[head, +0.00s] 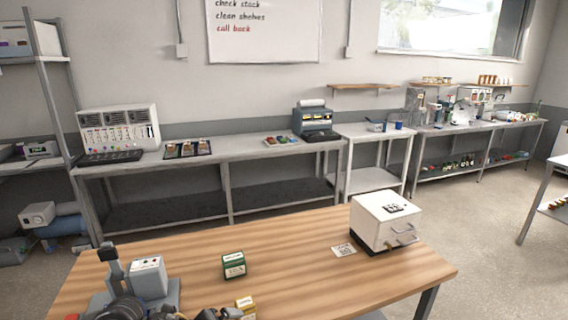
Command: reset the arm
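Dark rounded parts at the bottom left edge of the head view look like my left arm, running in low over the wooden table (310,255). My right arm and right gripper are not in view.
A dark green box (233,265) stands mid-table. A white card (343,250) lies beside a white cabinet (385,222) at right. Bare wood lies between. A long grey bench (245,154) runs along the wall.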

